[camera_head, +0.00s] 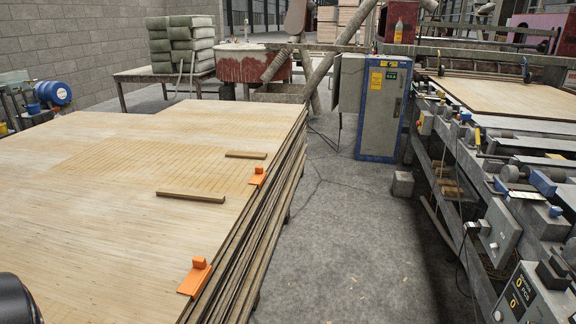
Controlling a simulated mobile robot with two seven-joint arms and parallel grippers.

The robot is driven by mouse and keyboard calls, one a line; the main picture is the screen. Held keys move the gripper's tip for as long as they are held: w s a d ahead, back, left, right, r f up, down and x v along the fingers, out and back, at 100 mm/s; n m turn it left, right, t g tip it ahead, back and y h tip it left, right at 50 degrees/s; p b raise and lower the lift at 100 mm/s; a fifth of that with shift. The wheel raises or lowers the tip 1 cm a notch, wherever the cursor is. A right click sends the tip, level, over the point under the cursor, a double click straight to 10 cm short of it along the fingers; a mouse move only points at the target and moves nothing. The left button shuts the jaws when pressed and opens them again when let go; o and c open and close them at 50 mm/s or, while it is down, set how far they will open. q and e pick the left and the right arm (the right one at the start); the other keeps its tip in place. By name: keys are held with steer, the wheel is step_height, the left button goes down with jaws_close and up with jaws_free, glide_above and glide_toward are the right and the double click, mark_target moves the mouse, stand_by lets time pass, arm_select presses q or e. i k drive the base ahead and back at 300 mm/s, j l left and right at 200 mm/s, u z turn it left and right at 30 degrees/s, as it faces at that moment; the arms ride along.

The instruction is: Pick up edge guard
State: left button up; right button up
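Two orange edge guards lie on the right edge of the veneer stack (110,215). The nearer edge guard (194,279) is low in the view, with a raised block on its flat plate. The farther edge guard (257,178) is smaller in view and sits farther up the same edge. Neither gripper can be made out. A dark rounded part at the bottom left corner looks like a piece of my own arm, and its gripper end is not visible.
Two wooden strips, a nearer one (190,197) and a farther one (246,155), lie on the stack. A grey floor aisle (335,240) runs right of it. A blue-grey cabinet (383,108) and a long machine (500,180) stand beyond the aisle.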

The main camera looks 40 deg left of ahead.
mark_target(259, 175)
steer(key=i+u, duration=0.5)
steer(key=i+l+u, duration=0.15)
steer(key=i+u, duration=0.35)
steer(key=i+l+u, duration=0.1)
steer(key=i+u, duration=0.35)
steer(key=i+l+u, duration=0.2)
steer(key=u, duration=0.25)
steer(key=i+l+u, duration=0.25)
steer(key=u, duration=0.2)
steer(key=i+l+u, duration=0.2)
steer(key=l+u, duration=0.25)
steer(key=i+l+u, duration=0.15)
steer(key=l+u, duration=0.7)
steer(key=l, duration=0.15)
